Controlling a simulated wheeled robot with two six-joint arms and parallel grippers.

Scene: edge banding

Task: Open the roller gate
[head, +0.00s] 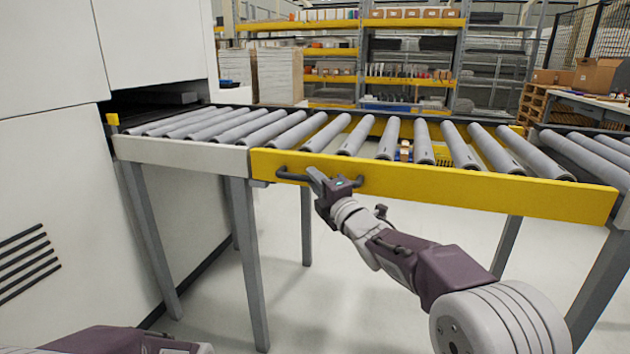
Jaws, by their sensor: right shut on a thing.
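The roller gate is the conveyor section with a yellow side rail (470,191) and grey rollers. It lies level and in line with the fixed conveyor on its left. A dark bar handle (291,176) is fixed to the front of the yellow rail near its left end. My right gripper (318,180) is at this handle and shut on it; the fingers partly hide the bar's middle. My right arm reaches in from the lower right. My left gripper is not in view; only a dark part of my left arm shows at the bottom left.
The fixed conveyor with a white rail (180,153) stands on grey legs beside a large white machine (60,200) at the left. Another roller conveyor (590,155) continues at the right. Shelves (400,50) stand far behind. The floor (400,290) under and before the gate looks clear.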

